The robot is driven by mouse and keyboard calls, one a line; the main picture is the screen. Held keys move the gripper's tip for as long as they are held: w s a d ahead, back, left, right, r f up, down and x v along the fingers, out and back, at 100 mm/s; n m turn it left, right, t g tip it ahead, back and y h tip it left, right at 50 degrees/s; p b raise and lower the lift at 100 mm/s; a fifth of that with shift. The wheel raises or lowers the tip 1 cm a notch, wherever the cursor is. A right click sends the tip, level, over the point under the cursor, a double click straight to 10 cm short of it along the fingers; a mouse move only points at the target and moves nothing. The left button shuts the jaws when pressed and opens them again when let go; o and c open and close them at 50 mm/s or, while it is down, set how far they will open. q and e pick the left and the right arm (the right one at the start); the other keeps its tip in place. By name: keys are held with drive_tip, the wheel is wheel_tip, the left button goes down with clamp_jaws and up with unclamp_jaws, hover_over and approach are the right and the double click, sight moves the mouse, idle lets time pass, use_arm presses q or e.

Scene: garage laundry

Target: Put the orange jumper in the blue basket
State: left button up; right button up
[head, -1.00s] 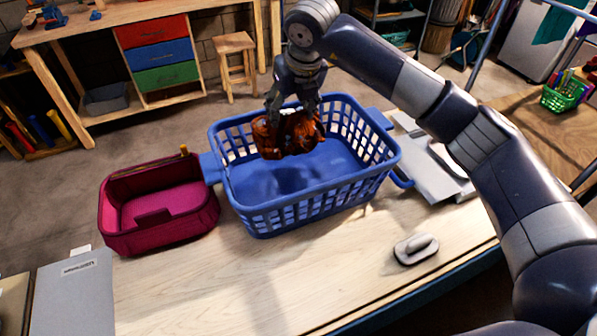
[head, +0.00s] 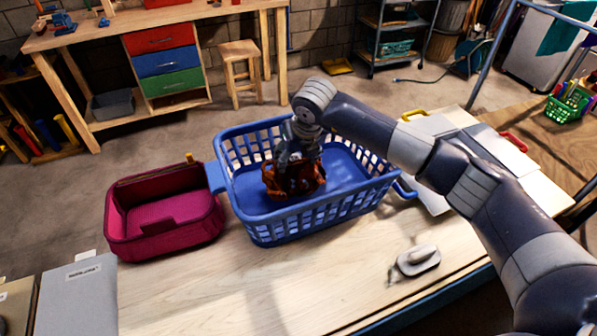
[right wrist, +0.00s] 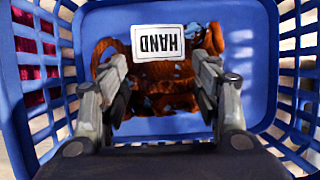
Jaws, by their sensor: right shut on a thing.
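The blue basket (head: 330,212) stands on the pale wooden table, with slatted walls and a solid floor. The orange jumper (head: 300,187) is a crumpled rust-orange bundle inside the basket, low near its floor; whether it touches the floor is not clear. My right gripper (head: 293,163) reaches down into the basket from above and is shut on the jumper. In the right wrist view the jumper (right wrist: 160,100) lies between and beyond the two fingers, with a white tag reading HAND on it. My left gripper is not in view.
A magenta fabric bin (head: 165,218) stands left of the basket, close to its handle. A grey iron-like object (head: 418,260) lies on the table at front right. Grey flat panels (head: 440,190) lie right of the basket.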

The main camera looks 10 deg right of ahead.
sight(296, 171)
wheel_tip(296, 171, down, 5)
drive_tip(key=shift+r+p, duration=0.15)
drive_tip(key=shift+p, duration=0.55)
drive_tip(key=shift+f, duration=0.25)
drive_tip(key=shift+w, duration=0.1)
drive_tip(key=shift+f, duration=0.2)
drive_tip(key=o, duration=1.8)
drive_tip(key=shift+r, duration=0.2)
